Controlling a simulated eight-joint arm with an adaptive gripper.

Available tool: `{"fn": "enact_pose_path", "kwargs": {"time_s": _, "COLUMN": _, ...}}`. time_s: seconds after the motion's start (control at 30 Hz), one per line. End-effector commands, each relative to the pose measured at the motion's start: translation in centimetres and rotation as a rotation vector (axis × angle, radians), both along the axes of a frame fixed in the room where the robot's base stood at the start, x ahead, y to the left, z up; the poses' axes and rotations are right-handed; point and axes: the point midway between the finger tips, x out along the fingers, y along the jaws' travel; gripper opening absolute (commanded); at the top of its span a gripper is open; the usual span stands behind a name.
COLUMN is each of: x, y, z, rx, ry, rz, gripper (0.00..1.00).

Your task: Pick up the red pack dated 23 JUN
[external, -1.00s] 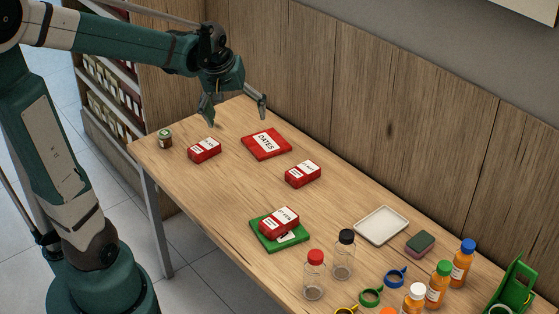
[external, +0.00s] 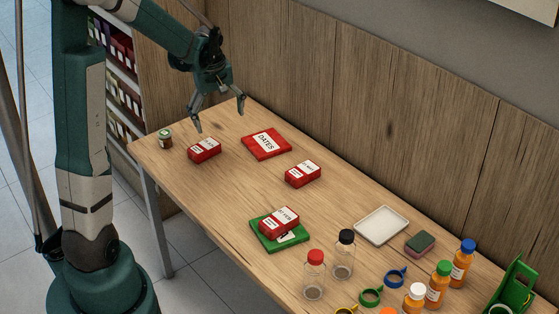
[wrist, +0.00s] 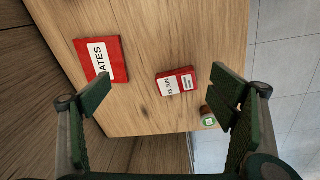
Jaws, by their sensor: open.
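A red pack (external: 204,150) lies on the near left part of the table. In the wrist view this red pack (wrist: 175,82) carries a white label that appears to read 23 JUN. My gripper (external: 220,119) is open and empty, above the table, up and slightly right of this pack and apart from it. In the wrist view the pack lies between the open fingers, farther down. A second red pack (external: 303,174) lies farther right. A third red pack (external: 279,221) sits on a green plate; the dates on these two are too small to read.
A red plate labelled DATES (external: 266,143) lies beside the first pack. A small jar (external: 165,139) stands near the left table edge. The green plate (external: 296,245), clear bottles (external: 343,255), white tray (external: 382,225) and sponge (external: 420,243) are farther right. A wooden wall borders the table.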

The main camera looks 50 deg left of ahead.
Motion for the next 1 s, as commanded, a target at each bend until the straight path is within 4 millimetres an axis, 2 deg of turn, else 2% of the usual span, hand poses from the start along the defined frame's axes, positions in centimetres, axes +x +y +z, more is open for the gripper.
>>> {"fn": "enact_pose_path", "kwargs": {"time_s": 0.2, "x": 0.1, "y": 4.0, "z": -3.5, "rx": -0.029, "ry": 0.035, "rz": 0.117, "gripper": 0.84}}
{"fn": "enact_pose_path", "kwargs": {"time_s": 0.5, "x": -0.5, "y": 8.6, "z": -8.0, "rx": -0.063, "ry": 0.076, "rz": 0.259, "gripper": 0.84}}
{"fn": "enact_pose_path", "kwargs": {"time_s": 0.7, "x": -0.9, "y": 10.0, "z": -9.6, "rx": -0.074, "ry": 0.09, "rz": 0.308, "gripper": 0.84}}
{"fn": "enact_pose_path", "kwargs": {"time_s": 1.0, "x": -1.0, "y": 10.2, "z": -9.8, "rx": -0.076, "ry": 0.093, "rz": 0.316, "gripper": 0.84}}
